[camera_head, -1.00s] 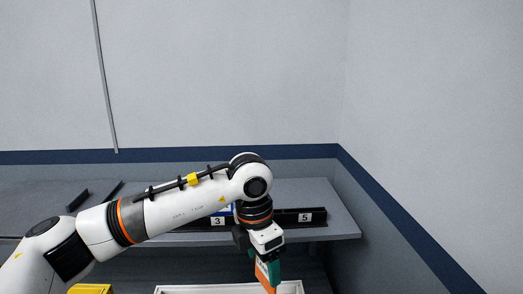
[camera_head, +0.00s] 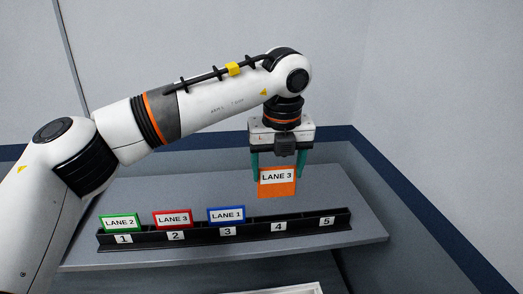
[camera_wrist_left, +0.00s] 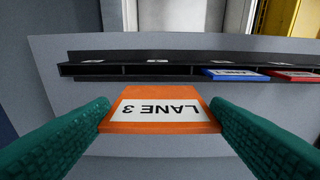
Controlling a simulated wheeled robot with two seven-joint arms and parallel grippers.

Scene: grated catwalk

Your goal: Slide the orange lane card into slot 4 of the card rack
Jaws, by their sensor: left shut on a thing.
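The orange lane card (camera_head: 277,188), labelled LANE 3, is held by my left gripper (camera_head: 281,166), whose green fingers are shut on its two side edges. It also shows in the left wrist view (camera_wrist_left: 160,121). The card hangs upright above the black card rack (camera_head: 253,232), apart from it, near slot 4 (camera_head: 278,227). Slots 4 and 5 (camera_head: 327,221) look empty. My right gripper is not in view.
A green card (camera_head: 122,222) stands in slot 1, a red card (camera_head: 173,218) in slot 2 and a blue card (camera_head: 226,214) in slot 3. The rack stands on a grey shelf (camera_head: 360,237). A white-edged tray (camera_head: 300,289) is below the shelf.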

